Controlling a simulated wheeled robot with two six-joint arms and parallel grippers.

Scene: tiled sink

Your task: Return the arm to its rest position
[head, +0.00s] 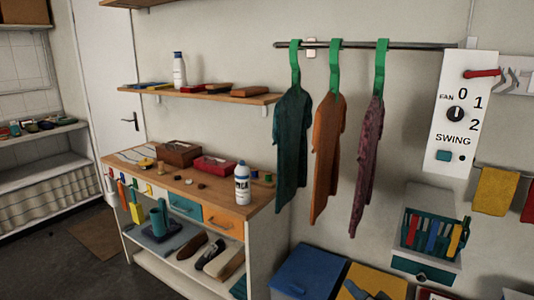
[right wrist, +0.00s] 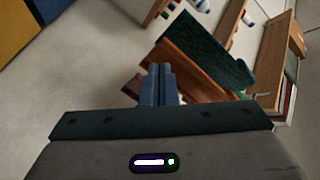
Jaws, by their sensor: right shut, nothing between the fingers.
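My right gripper (right wrist: 158,84) shows in the right wrist view with its two blue-grey fingers together and nothing between them. Behind the fingers in that view are the hanging garments, a green one (right wrist: 208,55) and an orange one (right wrist: 190,68), seen tilted. The fingers overlap them in the picture; I cannot tell the distance. In the head view, a dark shape shows low in front of the yellow bin lid (head: 362,275); I cannot tell whether it is part of my right gripper. My left gripper is not in view.
A wall rail (head: 400,45) holds a green shirt (head: 292,140), an orange shirt (head: 327,150) and a maroon shirt (head: 367,160) on green hangers. A workbench (head: 225,208) stands left. A blue bin (head: 308,272) and a rack (head: 430,232) stand low. A switch panel (head: 461,115) is at right.

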